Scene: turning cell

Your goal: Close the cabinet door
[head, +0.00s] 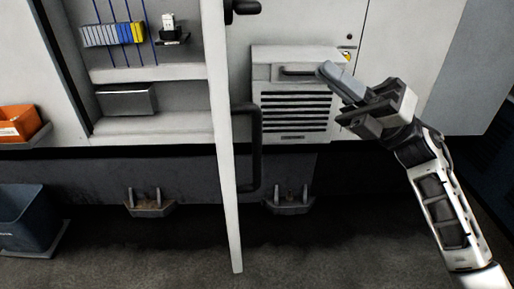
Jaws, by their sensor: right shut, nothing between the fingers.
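The cabinet door (226,150) stands open and shows nearly edge-on as a tall, narrow white panel in the middle of the head view. A dark bar handle (256,150) stands out from its right side. Left of the door, the open cabinet (150,125) shows its shelves. My right gripper (334,77) is to the right of the door and handle, apart from both in the picture. It is shut and empty, with its fingers pointing left, in front of a vented grey unit. My left gripper is not in view.
The vented unit (293,112) is behind my right gripper. An orange bin (18,122) and a dark blue bin (25,218) are at the far left. Metal feet (150,208) stand below the cabinet. The floor in front looks clear.

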